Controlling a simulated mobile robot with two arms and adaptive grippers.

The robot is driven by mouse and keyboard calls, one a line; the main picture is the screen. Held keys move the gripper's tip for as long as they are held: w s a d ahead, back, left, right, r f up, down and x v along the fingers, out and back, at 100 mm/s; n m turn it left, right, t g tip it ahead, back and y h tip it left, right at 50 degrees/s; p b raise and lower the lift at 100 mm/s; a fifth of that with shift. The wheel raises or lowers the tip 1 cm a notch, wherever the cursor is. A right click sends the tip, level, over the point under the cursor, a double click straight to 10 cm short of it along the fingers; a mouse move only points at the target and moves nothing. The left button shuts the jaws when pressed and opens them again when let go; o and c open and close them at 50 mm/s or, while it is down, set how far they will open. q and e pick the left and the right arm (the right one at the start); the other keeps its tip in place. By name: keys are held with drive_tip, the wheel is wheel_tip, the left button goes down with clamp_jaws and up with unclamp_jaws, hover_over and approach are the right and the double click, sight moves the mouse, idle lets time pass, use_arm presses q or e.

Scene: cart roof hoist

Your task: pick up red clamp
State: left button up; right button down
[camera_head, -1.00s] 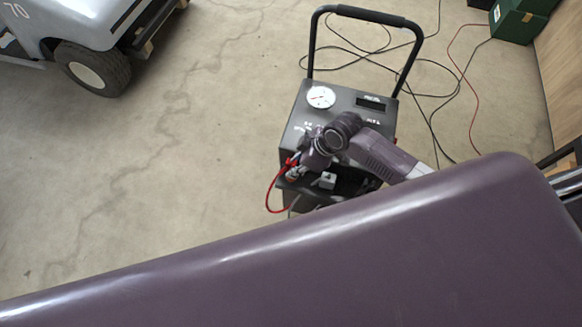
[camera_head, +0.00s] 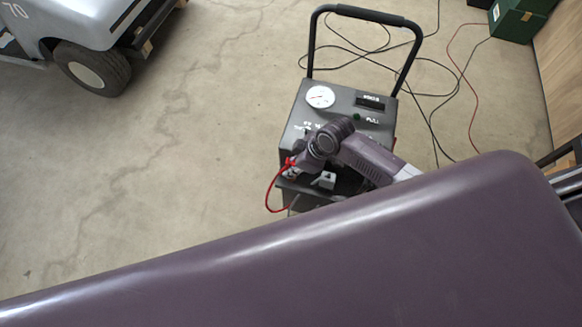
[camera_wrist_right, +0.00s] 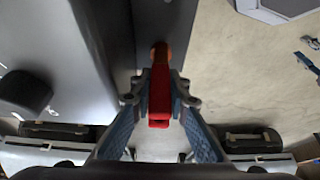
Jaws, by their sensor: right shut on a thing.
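The red clamp (camera_wrist_right: 159,95) shows in the right wrist view, upright in the picture with a small orange part at its top. My right gripper (camera_wrist_right: 160,90) is shut on it, with one blue-padded finger on each side. In the head view my right wrist covers most of the gripper and the clamp. A red cable (camera_head: 270,192) loops out there at the near left corner of the dark cart (camera_head: 345,100). My left gripper is not in view.
The cart has a black push handle (camera_head: 370,14), a round white gauge (camera_head: 320,97) and a small grey block (camera_head: 325,180). Black cables (camera_head: 430,125) lie on the floor to its right. A grey vehicle (camera_head: 85,35) stands at the upper left. Floor left of the cart is clear.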

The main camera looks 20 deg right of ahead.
drive_tip(key=shift+r, duration=0.1)
wheel_tip(320, 180, up, 20)
idle(0.5)
idle(0.4)
drive_tip(key=shift+p, duration=0.65)
